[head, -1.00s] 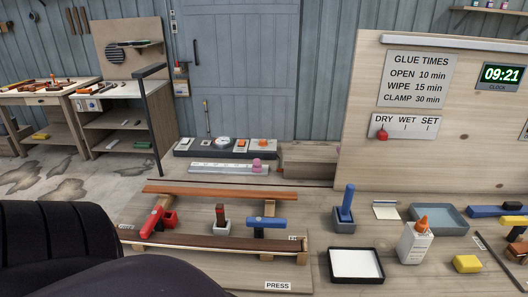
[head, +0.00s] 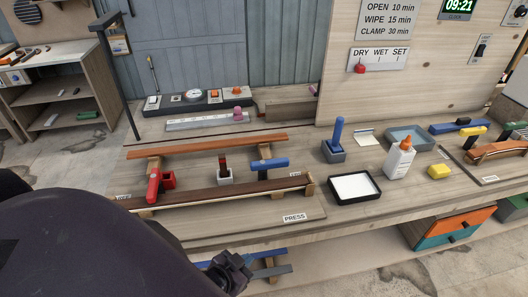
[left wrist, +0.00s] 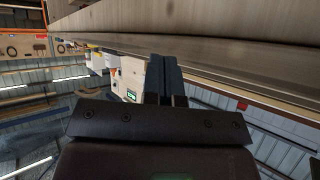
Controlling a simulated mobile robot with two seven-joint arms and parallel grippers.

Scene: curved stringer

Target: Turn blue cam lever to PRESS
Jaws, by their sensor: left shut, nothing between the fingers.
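The blue cam lever (head: 270,164) sits at the right end of the clamping jig on the bench, its handle lying roughly sideways. The PRESS label (head: 294,217) is on the board in front of it. The curved dark wooden strip (head: 220,191) runs along the jig's front. My left gripper (head: 238,278) is in front of the bench's front edge, lower in the picture than the lever and well apart from it. In the left wrist view its fingers (left wrist: 166,80) are together and empty, close to the bench edge. My right gripper is not in view.
A red cam lever (head: 154,185) stands at the jig's left end. A blue upright-handled tool (head: 338,135), a black-rimmed tray (head: 354,187) and a glue bottle (head: 399,160) stand to the right. The bench's front edge (head: 400,215) lies between my gripper and the jig.

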